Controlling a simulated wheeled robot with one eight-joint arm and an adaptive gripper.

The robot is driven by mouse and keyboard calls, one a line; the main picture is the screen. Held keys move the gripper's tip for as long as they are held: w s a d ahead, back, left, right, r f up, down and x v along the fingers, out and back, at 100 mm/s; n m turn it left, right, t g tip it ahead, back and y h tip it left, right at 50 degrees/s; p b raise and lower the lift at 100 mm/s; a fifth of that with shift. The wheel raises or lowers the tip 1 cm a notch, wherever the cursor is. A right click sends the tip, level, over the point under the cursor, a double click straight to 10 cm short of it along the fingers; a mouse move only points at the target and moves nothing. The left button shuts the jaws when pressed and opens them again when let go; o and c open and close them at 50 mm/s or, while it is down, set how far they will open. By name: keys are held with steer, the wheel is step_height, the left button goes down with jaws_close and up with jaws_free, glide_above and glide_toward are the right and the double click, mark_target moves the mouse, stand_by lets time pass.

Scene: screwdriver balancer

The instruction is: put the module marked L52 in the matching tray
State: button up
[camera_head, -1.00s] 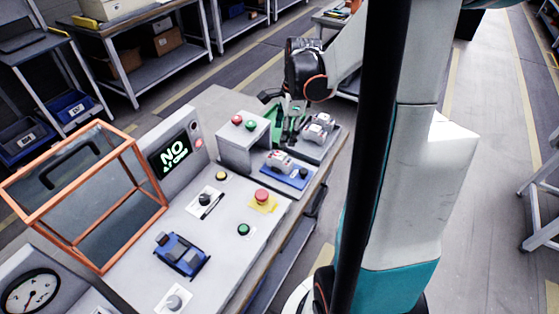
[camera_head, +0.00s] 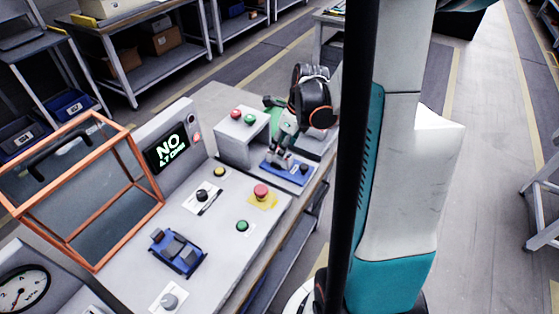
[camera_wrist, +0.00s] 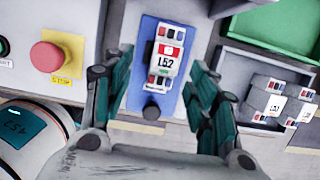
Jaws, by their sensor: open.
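The white module marked L52 (camera_wrist: 166,52) sits on a blue fixture (camera_wrist: 140,75) with a black knob in the wrist view. My gripper (camera_wrist: 163,95) is open and empty, with its fingers on either side of the module's lower end, apart from it. In the head view my gripper (camera_head: 281,155) is over the blue fixture (camera_head: 298,175) and hides most of the module. A green tray (camera_wrist: 232,27) lies at upper right in the wrist view. A dark grey tray (camera_wrist: 227,68) beside it holds white modules (camera_wrist: 268,98); their labels are too small to read surely.
A red stop button (camera_wrist: 47,56) on yellow stands left of the fixture. A grey box with red and green buttons (camera_head: 240,130) stands behind it in the head view. An orange-framed case (camera_head: 75,190) and a blue device (camera_head: 177,252) are farther left on the bench.

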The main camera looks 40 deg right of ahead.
steer(key=shift+d+b+x, duration=0.15)
steer(key=shift+b+x, duration=0.6)
steer(key=shift+x, duration=0.75)
steer(key=shift+d+b+x, duration=0.1)
steer(key=shift+b+x, duration=0.6)
steer(key=shift+x, duration=0.75)
steer(key=shift+w+d, duration=0.1)
steer(key=shift+w, duration=0.05)
steer(key=shift+r, duration=0.1)
steer(key=shift+c, duration=0.5)
jaws_close()
